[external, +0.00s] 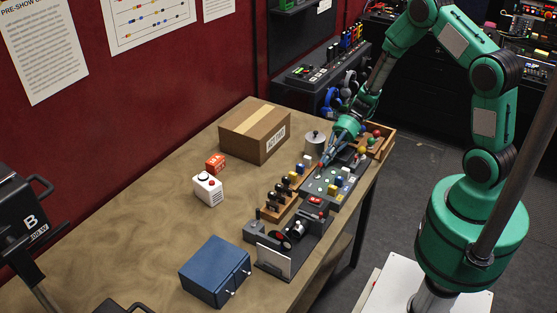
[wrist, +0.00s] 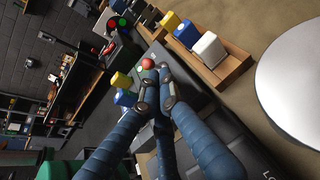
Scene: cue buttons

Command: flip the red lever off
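A red round knob (wrist: 148,63) shows just beyond my fingertips in the wrist view; its stem is hidden, so I cannot tell which way it leans or whether the fingers touch it. My gripper (wrist: 156,76) has its blue fingers drawn together at the tips, with nothing visible between them. In the external view my gripper (external: 325,160) points down at the far part of the grey control panel (external: 335,183), close to a small red part at the tips.
Yellow (wrist: 170,20), blue (wrist: 186,33) and white (wrist: 208,48) caps stand on a wooden tray beside the panel. A metal canister (external: 314,143) and a cardboard box (external: 254,131) stand left of my gripper.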

